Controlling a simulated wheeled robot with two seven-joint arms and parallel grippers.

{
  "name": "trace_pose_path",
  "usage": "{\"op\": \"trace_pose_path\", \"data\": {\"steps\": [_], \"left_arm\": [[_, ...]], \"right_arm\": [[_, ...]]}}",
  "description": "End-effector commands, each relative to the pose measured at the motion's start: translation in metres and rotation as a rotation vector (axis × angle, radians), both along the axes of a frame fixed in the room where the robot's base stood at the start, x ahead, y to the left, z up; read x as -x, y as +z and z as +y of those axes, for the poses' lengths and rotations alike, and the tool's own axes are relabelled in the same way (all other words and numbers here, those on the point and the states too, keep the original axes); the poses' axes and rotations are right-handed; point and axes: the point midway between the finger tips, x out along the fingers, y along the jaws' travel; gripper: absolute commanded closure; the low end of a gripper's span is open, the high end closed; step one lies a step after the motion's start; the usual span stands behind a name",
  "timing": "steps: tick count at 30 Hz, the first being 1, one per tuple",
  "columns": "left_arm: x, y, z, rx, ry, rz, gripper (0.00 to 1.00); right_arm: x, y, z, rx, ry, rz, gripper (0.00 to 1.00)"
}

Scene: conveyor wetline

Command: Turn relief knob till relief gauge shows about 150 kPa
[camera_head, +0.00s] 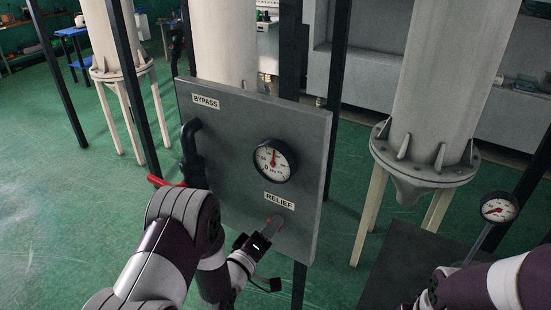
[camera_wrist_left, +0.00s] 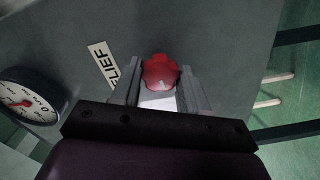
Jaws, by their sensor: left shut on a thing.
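The relief knob is a red lobed knob (camera_wrist_left: 160,72) with a pale mark, on the grey panel (camera_head: 228,150) below the RELIEF label (camera_head: 279,201). My left gripper (camera_head: 272,230) reaches the panel there. In the left wrist view its two fingers (camera_wrist_left: 161,92) are on either side of the knob, shut on it. In the head view the gripper mostly hides the knob. The relief gauge (camera_head: 274,161) is a round white dial with a black rim above the label. Its red needle points roughly straight up in the head view; the numbers are too small to read surely.
A dark bypass pipe (camera_head: 192,139) and a red handle (camera_head: 158,181) are on the panel's left side. A second gauge (camera_head: 499,208) stands at the right near my right arm. Tall pale tanks (camera_head: 447,80) stand behind. Green floor (camera_head: 60,220) is open at left.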

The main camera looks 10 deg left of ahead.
Motion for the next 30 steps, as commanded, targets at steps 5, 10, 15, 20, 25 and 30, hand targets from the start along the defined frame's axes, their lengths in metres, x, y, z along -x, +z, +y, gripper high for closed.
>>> {"op": "trace_pose_path", "data": {"steps": [5, 10, 15, 20, 25, 30], "left_arm": [[-0.0002, 0.0002, 0.0001, 0.006, 0.001, 0.001, 0.78], [-0.0002, 0.0010, 0.0000, 0.031, 0.000, 0.010, 0.78], [-0.0003, 0.0018, 0.0000, 0.180, 0.000, 0.066, 0.78], [-0.0003, 0.0009, 0.0000, 0.275, 0.000, 0.099, 0.78], [-0.0003, 0.0004, 0.0000, 0.287, 0.000, 0.103, 0.78], [-0.0003, 0.0004, 0.0000, 0.286, 0.000, 0.103, 0.78]], "right_arm": [[0.0000, -0.0001, 0.0000, 0.000, 0.000, 0.000, 0.50], [0.0001, 0.0017, 0.0000, 0.000, 0.000, 0.000, 0.50], [0.0000, 0.0076, 0.0000, 0.000, 0.000, 0.000, 0.50], [0.0000, 0.0095, 0.0000, 0.000, 0.000, 0.000, 0.50], [0.0001, 0.0091, 0.0000, 0.000, 0.000, 0.000, 0.50], [0.0001, 0.0090, 0.0000, 0.000, 0.000, 0.000, 0.50]]}}
